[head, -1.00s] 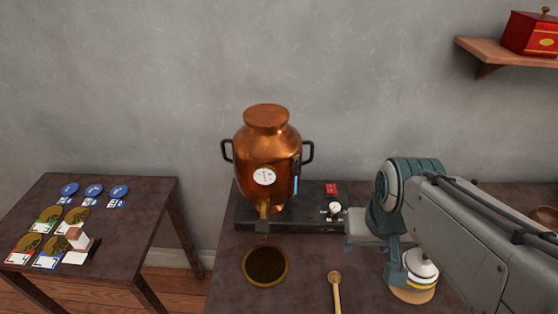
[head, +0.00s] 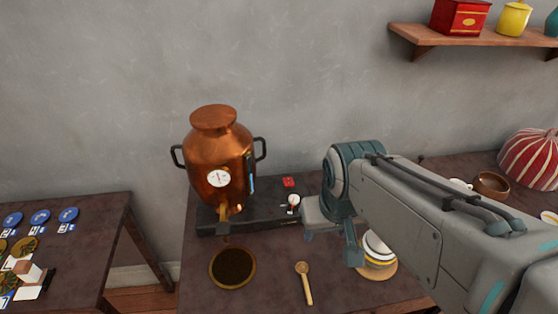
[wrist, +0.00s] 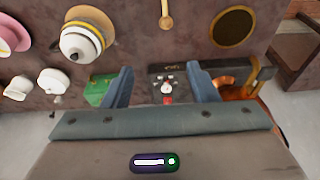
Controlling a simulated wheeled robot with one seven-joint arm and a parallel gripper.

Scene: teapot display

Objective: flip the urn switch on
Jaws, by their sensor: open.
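The copper urn (head: 220,155) stands upright on a black base (head: 265,208) near the wall, with a round white gauge and a tap on its front. The base carries a white round knob (head: 293,200) and a small red piece (head: 289,182) behind it; which is the switch is not clear. In the wrist view, the white knob (wrist: 167,88) and the red piece (wrist: 168,100) show between my fingers. My gripper (wrist: 162,80) is open and empty, apart from the knob as far as I can tell. In the head view my arm mostly hides it, just right of the knob.
A dark round tray (head: 232,285) and a wooden spoon (head: 304,283) lie in front of the urn. A white lidded pot (head: 377,250) stands below my arm. A wooden bowl (head: 491,185) and a striped cover (head: 530,160) are at right. A shelf (head: 470,36) hangs above.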

